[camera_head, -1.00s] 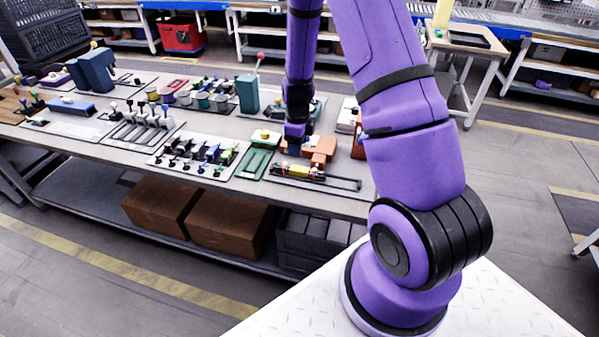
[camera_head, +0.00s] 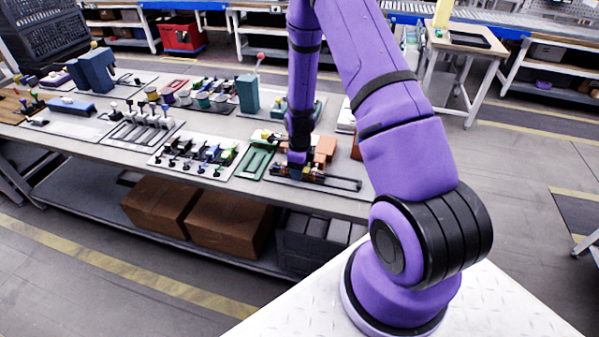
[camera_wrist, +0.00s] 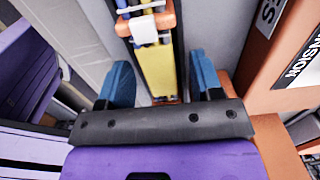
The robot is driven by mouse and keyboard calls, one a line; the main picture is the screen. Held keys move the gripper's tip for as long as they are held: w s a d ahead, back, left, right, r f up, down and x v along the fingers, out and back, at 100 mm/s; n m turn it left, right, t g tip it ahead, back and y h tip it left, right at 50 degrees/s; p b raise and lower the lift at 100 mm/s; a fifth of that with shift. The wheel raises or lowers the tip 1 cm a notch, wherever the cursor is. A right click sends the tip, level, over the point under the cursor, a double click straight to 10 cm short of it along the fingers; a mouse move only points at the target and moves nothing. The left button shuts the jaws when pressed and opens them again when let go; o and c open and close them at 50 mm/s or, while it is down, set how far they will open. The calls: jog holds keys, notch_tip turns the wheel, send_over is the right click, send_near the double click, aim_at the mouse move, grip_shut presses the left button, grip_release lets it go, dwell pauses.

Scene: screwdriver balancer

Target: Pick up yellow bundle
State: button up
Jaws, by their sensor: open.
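The yellow bundle (camera_wrist: 158,72) shows in the wrist view as a long yellow strip with an orange band across it near the top. My gripper (camera_wrist: 163,82) is open, with one blue finger on each side of the yellow bundle and a visible gap on both sides. In the head view my gripper (camera_head: 298,168) is low over the bundle's dark tray at the table's front edge and hides most of the bundle. I cannot tell how far the fingertips are above the tray surface.
An orange block with a label (camera_wrist: 285,60) stands close on the right in the wrist view. The table (camera_head: 330,198) has a narrow bare front strip.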

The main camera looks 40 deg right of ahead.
jog(key=c, duration=1)
jog(key=shift+r, duration=0.2)
